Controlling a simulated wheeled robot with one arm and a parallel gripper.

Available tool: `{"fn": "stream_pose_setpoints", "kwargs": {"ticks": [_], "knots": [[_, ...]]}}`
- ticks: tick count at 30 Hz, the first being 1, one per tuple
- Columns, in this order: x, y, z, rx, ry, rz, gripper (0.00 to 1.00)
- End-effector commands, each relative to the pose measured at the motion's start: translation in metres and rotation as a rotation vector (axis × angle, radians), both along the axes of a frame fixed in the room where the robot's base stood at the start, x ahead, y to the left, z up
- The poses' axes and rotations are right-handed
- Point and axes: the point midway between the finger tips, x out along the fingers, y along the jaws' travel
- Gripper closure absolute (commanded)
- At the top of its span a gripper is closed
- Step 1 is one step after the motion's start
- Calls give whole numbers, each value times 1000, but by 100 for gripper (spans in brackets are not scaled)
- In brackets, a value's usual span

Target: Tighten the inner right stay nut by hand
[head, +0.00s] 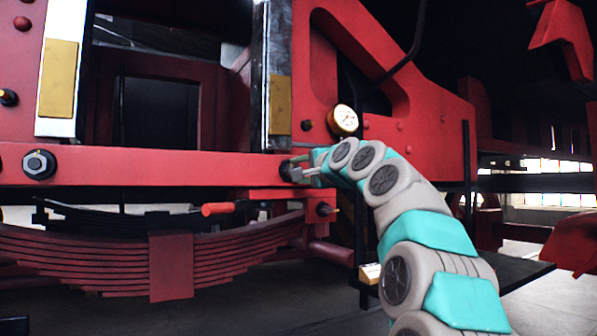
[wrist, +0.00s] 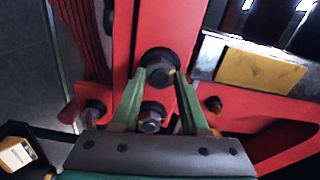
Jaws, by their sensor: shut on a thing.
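The red stay bar (head: 165,168) runs level across the head view, with a dark hex nut (head: 39,164) at its left. In the wrist view, the inner right stay nut (wrist: 160,68) is a dark hex nut with a shiny face on the red bar (wrist: 172,25). My gripper (wrist: 162,76) has its two green fingers on either side of this nut, shut on it. A second hex nut (wrist: 152,118) shows between the fingers, closer to the palm. In the head view my gripper (head: 290,171) is at the bar's right end and hides most of the nut there.
A leaf spring (head: 100,255) and an orange-red handle (head: 217,209) are below the bar. A round gauge (head: 343,120) is just above my wrist. Another bolt (wrist: 93,110) is left of the fingers in the wrist view. A small box (head: 370,274) sits on a dark shelf (head: 520,274).

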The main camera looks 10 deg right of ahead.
Motion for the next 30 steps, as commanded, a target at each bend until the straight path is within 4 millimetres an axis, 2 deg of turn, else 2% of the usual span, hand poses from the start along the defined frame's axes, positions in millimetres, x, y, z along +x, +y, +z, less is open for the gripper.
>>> {"fn": "stream_pose_setpoints", "kwargs": {"ticks": [2, 3, 10, 11, 23, 30], "knots": [[0, -1, 0, 0, 1, -1, 100], [0, -1, 0, 0, 1, -1, 53], [0, -1, 0, -1, 1, -1, 27], [0, -1, 0, -1, 1, -1, 25], [-3, -1, -1, 0, 1, 0, 25], [-20, -7, -1, -1, 0, -1, 25]]}}
